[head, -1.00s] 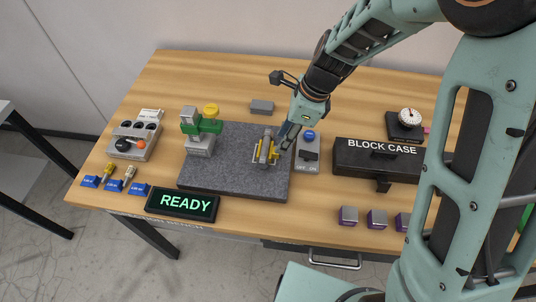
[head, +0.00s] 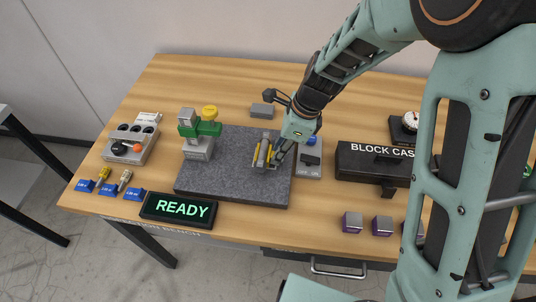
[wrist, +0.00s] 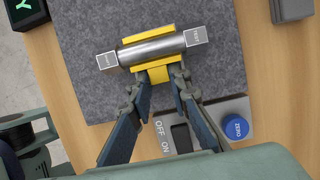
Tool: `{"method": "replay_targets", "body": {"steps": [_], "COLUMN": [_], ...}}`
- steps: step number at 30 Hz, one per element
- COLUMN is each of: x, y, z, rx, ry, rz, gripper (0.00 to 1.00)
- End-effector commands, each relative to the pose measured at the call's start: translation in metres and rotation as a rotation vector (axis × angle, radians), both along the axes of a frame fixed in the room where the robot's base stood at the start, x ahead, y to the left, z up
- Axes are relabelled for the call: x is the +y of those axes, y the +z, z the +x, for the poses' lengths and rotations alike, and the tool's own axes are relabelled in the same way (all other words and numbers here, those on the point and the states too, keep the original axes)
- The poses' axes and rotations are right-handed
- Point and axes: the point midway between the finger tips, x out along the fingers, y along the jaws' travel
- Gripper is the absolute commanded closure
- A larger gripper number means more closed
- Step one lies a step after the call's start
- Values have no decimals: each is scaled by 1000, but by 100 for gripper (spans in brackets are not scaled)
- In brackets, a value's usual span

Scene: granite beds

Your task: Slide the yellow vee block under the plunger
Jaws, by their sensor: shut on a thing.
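The yellow vee block (wrist: 147,37) sits on the dark granite plate (head: 232,182), near its right side. A grey metal cylinder (wrist: 146,51) lies across it, with a small labelled grey block at each end. My gripper (wrist: 160,78) is shut on the yellow tab of the vee block, one finger on each side. In the head view my gripper (head: 276,160) reaches the block from the right and partly hides it. The grey stand with a green arm (head: 204,128) is at the plate's left rear. Its plunger tip is too small to make out.
A switch box (head: 310,160) stands close to the plate's right edge, with a black case (head: 365,165) beyond it. A READY display (head: 178,209) is at the front left. The granite between block and stand is clear.

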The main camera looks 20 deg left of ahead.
Motion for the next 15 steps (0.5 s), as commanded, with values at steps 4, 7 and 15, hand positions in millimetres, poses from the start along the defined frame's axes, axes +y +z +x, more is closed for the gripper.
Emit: {"method": "replay_targets", "body": {"steps": [4, 7, 15], "x": [0, 0, 5], "y": [0, 1, 2], "z": [0, 0, -1], "rx": [0, 0, -1], "ry": [1, 1, 1], "rz": [0, 0, 1], "gripper": [100, 100, 100]}}
